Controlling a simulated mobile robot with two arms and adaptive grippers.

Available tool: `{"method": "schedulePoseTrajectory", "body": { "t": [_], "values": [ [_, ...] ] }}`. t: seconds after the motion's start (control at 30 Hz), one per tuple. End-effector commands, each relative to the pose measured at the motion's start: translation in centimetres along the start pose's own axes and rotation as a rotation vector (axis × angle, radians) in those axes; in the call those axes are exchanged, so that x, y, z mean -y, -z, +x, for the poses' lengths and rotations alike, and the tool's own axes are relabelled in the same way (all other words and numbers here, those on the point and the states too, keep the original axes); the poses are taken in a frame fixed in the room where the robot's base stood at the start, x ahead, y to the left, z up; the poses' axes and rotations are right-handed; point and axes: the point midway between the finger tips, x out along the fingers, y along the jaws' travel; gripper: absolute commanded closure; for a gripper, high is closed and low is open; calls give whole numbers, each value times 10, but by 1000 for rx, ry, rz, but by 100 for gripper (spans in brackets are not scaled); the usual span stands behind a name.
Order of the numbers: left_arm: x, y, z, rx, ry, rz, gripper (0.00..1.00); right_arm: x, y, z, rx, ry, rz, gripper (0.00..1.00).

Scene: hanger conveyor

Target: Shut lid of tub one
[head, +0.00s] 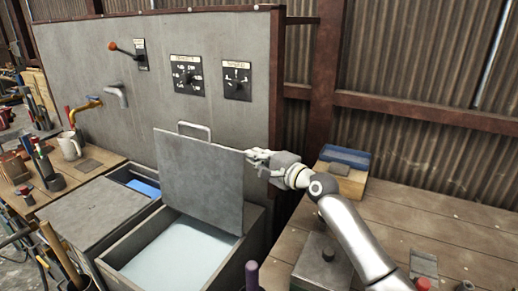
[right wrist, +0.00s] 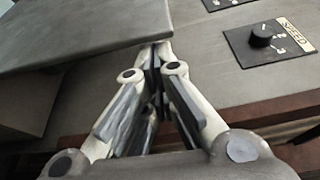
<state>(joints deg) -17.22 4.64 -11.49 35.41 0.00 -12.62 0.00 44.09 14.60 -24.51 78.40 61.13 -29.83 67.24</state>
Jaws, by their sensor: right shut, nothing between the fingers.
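A grey metal tub (head: 258,222) stands open in the middle of the head view, with pale liquid or lining (head: 180,254) inside. Its flat grey lid (head: 200,180) is raised and tilted up, with a bar handle (head: 194,130) at its top edge. My right gripper (head: 255,156) is shut and empty at the upper right edge of the lid. In the right wrist view its fingertips (right wrist: 160,52) are together just beneath the lid's edge (right wrist: 85,35); I cannot tell whether they touch it. My left gripper is not in view.
A second tub with a grey cover (head: 95,210) stands to the left, with blue showing behind. The back panel has a lever (head: 125,50), dials (head: 187,76) and taps (head: 115,95). A wooden bench (head: 440,225) with a blue-topped box (head: 343,170) is at right.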

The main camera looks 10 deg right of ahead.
Motion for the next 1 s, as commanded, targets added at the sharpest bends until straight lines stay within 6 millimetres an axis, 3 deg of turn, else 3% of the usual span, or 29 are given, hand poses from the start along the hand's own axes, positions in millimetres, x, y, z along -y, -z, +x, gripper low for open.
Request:
{"method": "schedulePoseTrajectory", "body": {
  "t": [0.63, 0.77, 1.0],
  "values": [
    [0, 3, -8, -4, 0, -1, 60, 1, -11, -4, 2, 8, -23, 100],
    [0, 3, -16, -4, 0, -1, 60, 3, -26, -9, 3, 26, -71, 100],
    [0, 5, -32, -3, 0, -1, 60, -2, -72, -25, 4, 81, -226, 100]
  ]
}}
